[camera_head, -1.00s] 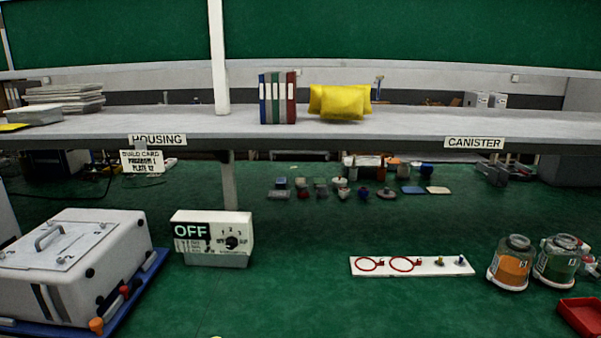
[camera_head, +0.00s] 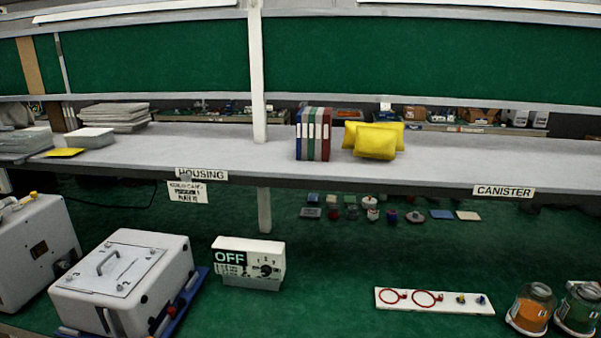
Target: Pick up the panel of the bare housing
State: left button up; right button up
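A white housing (camera_head: 150,291) with rounded corners stands on a blue tray (camera_head: 193,306) at the lower left. A pale panel (camera_head: 97,279) with a grey handle lies on its top, with small fasteners near its corners. A second white housing (camera_head: 36,247) stands at the far left, cut off by the picture edge; its top is only partly seen. I cannot tell from this view which housing is the bare one. Neither of my grippers is in view.
A white control box (camera_head: 250,281) reading OFF stands right of the near housing. A white strip (camera_head: 434,301) with red rings and two canisters (camera_head: 531,308) are at the right. A grey shelf (camera_head: 240,149) with binders and yellow bags spans behind. Green bench between is clear.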

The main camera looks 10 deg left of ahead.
aim_at(110, 267)
jog(key=u, duration=1.35)
